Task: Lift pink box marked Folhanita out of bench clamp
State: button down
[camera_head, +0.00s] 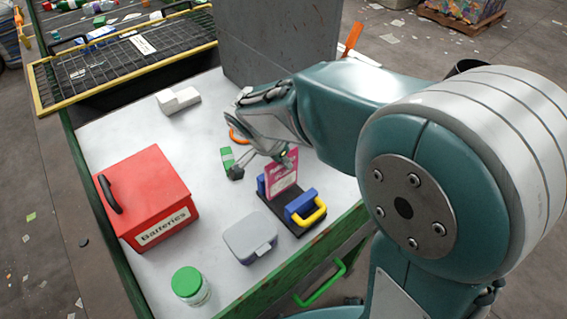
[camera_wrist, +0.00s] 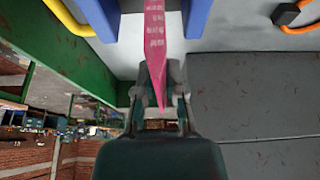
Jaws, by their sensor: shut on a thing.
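The pink box (camera_head: 281,176) with pale lettering stands upright in the bench clamp, between its two blue jaws (camera_head: 300,204). The clamp has a black base (camera_head: 283,212) and a yellow handle (camera_head: 314,214). My gripper (camera_head: 287,158) reaches down from above and is shut on the upper part of the box. In the wrist view the box (camera_wrist: 154,38) runs edge-on between my fingertips (camera_wrist: 159,88), with a blue jaw on either side (camera_wrist: 198,18). I cannot tell how tightly the clamp jaws press on the box.
A red batteries box (camera_head: 148,195), grey case (camera_head: 250,238) and green-lidded jar (camera_head: 190,284) stand left of the clamp on the white bench. A small green and dark item (camera_head: 228,160) lies close behind. A grey panel (camera_head: 275,45) rises at the back.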

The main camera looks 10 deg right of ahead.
jog(key=shift+r, duration=3.25)
jog(key=shift+d, duration=0.1)
